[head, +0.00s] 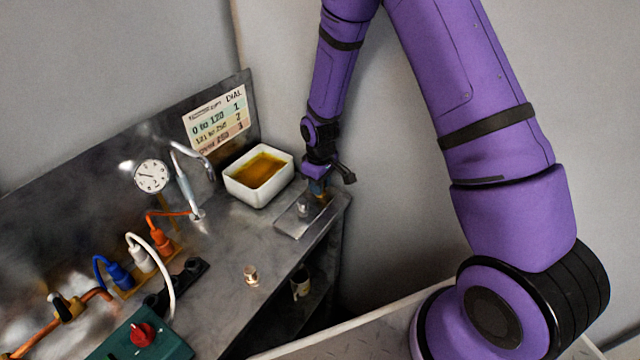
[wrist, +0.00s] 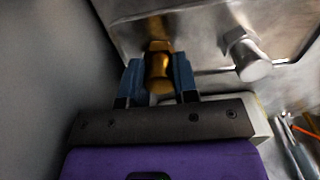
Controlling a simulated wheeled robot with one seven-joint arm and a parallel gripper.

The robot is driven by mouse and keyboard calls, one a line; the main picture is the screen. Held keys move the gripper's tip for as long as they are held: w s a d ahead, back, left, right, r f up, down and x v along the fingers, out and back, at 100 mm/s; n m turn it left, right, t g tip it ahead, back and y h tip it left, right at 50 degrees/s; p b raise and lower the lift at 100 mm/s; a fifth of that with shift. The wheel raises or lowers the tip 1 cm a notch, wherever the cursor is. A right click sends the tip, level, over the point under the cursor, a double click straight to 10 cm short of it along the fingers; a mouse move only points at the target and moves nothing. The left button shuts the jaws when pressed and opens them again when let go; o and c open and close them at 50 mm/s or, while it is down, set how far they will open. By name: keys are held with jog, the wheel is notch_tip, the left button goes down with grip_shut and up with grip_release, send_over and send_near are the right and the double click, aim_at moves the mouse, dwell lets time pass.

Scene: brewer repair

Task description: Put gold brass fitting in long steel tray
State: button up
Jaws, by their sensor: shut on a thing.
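My gripper (wrist: 158,75) is shut on the gold brass fitting (wrist: 159,70), which sits between its blue fingertips in the wrist view. In the head view my gripper (head: 318,188) is at the right end of the bench, over the far end of the long steel tray (head: 292,228). The tray also fills the upper part of the wrist view (wrist: 200,30). The fitting is over the tray; whether it touches the tray floor I cannot tell. A silver fitting (wrist: 247,58) is in the tray beside it, and it also shows in the head view (head: 302,207).
A white tub of amber liquid (head: 258,176) stands left of the tray. A small metal fitting (head: 251,275) stands on the open bench. Hoses, a gauge (head: 151,176) and a green box with a red knob (head: 143,334) are at left. A cup (head: 300,284) is on the lower shelf.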

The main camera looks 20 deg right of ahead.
jog(key=shift+f, duration=0.15)
jog(key=o, duration=0.9)
jog(key=shift+o, duration=0.2)
notch_tip(320, 180, up, 13)
jog(key=shift+f, duration=0.2)
jog(key=s+d+r+m+t, duration=0.1)
jog(key=s+d+r+m, duration=0.1)
jog(key=s+r, duration=0.65)
jog(key=s+d+r+m+t, duration=0.2)
jog(key=s+r, duration=0.1)
jog(key=r, duration=1)
jog(key=s+d+r+m+t, duration=0.1)
jog(key=s+r, duration=0.2)
jog(key=s, duration=0.6)
jog(key=s+d+r+m+t, duration=0.1)
jog(key=s+r, duration=0.3)
jog(key=s, duration=0.5)
jog(key=shift+d+m, duration=0.45)
jog(key=shift+m, duration=0.05)
